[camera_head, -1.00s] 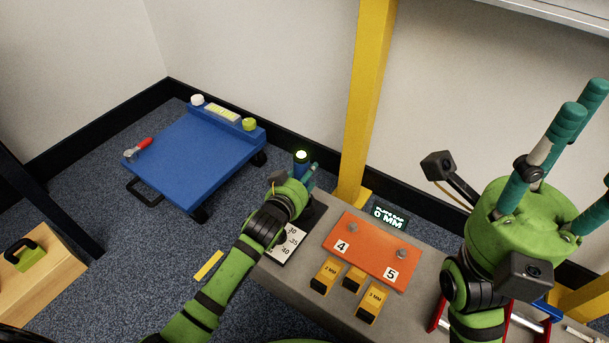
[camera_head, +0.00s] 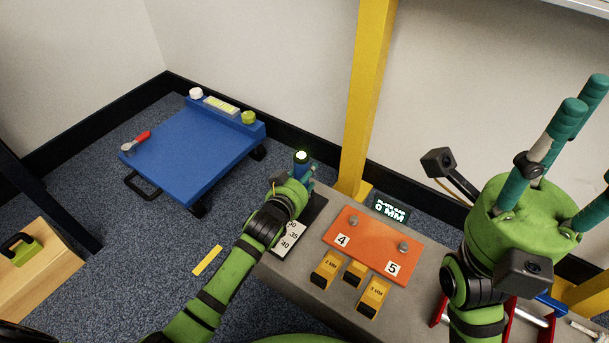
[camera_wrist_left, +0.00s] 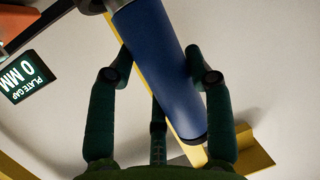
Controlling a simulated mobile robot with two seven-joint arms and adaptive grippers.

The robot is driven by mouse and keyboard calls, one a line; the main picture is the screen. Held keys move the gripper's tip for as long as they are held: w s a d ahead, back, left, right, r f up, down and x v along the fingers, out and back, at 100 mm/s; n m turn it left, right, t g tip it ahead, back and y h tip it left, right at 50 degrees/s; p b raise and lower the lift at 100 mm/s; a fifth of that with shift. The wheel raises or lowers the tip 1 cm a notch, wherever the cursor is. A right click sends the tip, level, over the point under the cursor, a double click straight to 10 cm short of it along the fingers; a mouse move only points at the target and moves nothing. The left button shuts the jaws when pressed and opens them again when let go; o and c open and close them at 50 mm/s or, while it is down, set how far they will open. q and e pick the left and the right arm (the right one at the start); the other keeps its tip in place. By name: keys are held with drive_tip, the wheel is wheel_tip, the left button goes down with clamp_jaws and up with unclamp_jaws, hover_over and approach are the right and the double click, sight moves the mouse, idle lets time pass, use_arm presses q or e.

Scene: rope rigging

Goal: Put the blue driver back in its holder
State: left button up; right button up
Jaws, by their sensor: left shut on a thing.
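The blue driver (camera_head: 302,164) stands about upright in my left gripper (camera_head: 300,182), beside the black plate with the number scale (camera_head: 290,238). Its lit top shows above the fingers. In the left wrist view the driver's blue body (camera_wrist_left: 163,72) lies between the teal fingers (camera_wrist_left: 160,80). Its lower tip is not clear in the head view. My right gripper (camera_head: 583,100) is raised at the right with its fingers apart and empty. A red rack (camera_head: 440,312) at the lower right is partly hidden by my right arm; I cannot tell whether it is the driver's holder.
An orange plate (camera_head: 372,243) marked 4 and 5 lies on the grey bench (camera_head: 310,282), with yellow 2 MM and 3 MM blocks (camera_head: 373,297) in front. A display (camera_head: 390,208) reads 0 MM. A yellow post (camera_head: 362,100) stands behind. A blue trolley (camera_head: 195,155) stands on the left.

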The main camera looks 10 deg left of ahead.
use_arm(q)
drive_tip(key=shift+f+b, duration=0.4)
drive_tip(key=shift+f, duration=0.1)
drive_tip(key=shift+f, duration=0.1)
drive_tip(key=o, duration=1.4)
drive_tip(key=shift+f, duration=0.2)
drive_tip(key=v, duration=1.2)
drive_tip(key=shift+r, duration=0.2)
